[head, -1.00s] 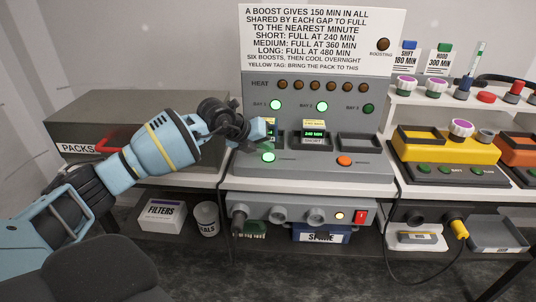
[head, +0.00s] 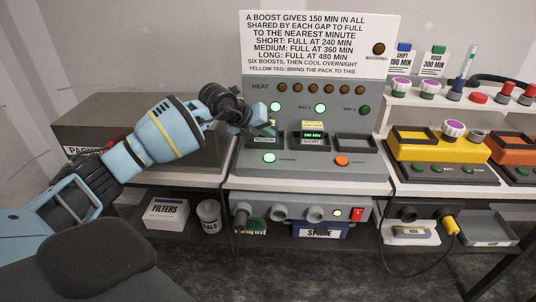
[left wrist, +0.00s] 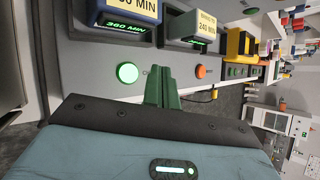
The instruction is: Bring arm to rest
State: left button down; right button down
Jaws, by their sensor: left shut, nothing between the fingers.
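My left arm (head: 165,135) reaches in from the left in the head view. My left gripper (head: 262,120) is in front of the left side of the grey charger (head: 312,165), near its left bay. In the left wrist view the green fingers (left wrist: 163,88) are together and empty, beside a lit green button (left wrist: 127,73). The left bay holds a pack reading 360 MIN (left wrist: 125,25), partly hidden by my gripper in the head view. The middle bay holds a short pack (head: 312,138) reading 240 MIN. The right bay (head: 354,143) is empty. My right gripper does not show.
A grey PACKS box (head: 100,115) stands left, behind my arm. A white sign (head: 318,42) stands above the charger. A yellow unit (head: 440,150) stands right. Below are a FILTERS box (head: 167,212), a round tub (head: 209,217) and a power unit with a red switch (head: 357,214).

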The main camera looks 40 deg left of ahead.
pick_arm(q)
jog(key=shift+f, duration=0.15)
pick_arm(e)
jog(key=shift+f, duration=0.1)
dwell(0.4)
